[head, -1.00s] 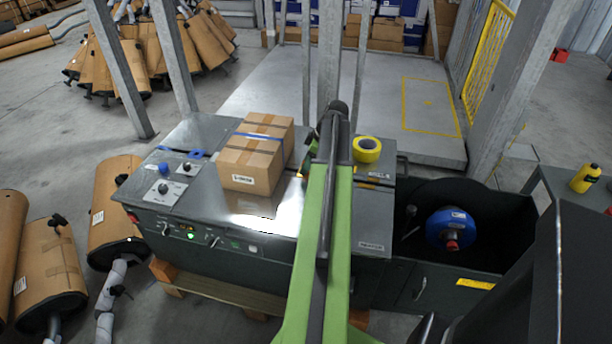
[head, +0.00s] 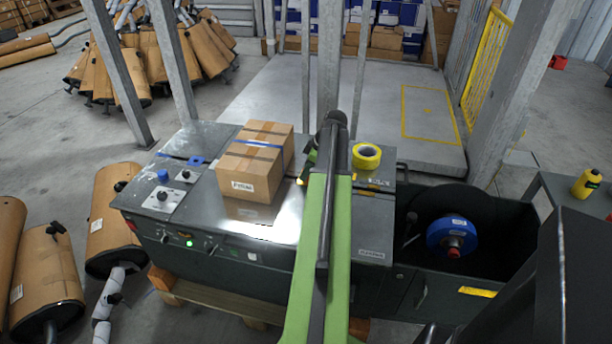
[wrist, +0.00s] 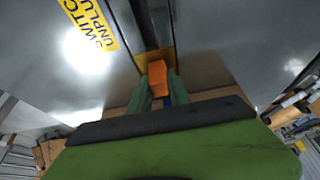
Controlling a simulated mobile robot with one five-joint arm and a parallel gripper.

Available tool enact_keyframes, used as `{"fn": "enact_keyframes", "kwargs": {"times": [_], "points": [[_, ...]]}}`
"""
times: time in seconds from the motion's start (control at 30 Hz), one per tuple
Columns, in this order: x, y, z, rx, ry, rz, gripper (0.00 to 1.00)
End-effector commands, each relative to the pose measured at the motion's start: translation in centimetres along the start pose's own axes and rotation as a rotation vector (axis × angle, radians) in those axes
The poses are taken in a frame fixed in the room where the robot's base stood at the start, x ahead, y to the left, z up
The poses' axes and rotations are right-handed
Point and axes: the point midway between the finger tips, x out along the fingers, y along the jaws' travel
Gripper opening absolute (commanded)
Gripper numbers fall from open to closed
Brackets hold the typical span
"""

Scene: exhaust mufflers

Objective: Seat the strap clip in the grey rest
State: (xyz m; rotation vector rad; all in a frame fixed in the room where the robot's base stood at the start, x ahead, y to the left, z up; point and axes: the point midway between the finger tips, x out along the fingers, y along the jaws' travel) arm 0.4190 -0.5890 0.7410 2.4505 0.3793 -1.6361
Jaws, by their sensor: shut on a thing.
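My gripper (wrist: 158,84) is shut on an orange block-like piece, which I take for the strap clip (wrist: 157,78). The piece sits between the two green fingers in the wrist view. In the head view my arm hides most of the gripper (head: 308,168), which is over the steel bench top just right of the cardboard box. A small orange spot shows there, perhaps the same piece. I cannot make out the grey rest in either view. A bit of blue shows below the orange piece in the wrist view, partly hidden by the fingers.
The taped cardboard box (head: 252,165) stands on the strapping bench (head: 225,222), close left of my gripper. A blue reel (head: 452,237) sits in the recess at right. Steel posts rise behind the bench.

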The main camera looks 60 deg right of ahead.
Motion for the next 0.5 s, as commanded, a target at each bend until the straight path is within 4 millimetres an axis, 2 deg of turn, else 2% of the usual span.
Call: {"fn": "enact_keyframes", "kwargs": {"times": [0.13,0.27,0.47,0.5], "points": [[-0.3,0.0,-0.1,0.0,0.0,0.0,0.0],[-1.4,0.0,-0.6,0.0,0.0,0.0,0.0],[-4.7,0.0,-2.0,0.0,0.0,-0.001,0.0],[-5.2,-0.3,-1.4,0.003,-0.001,0.0,0.0]]}}
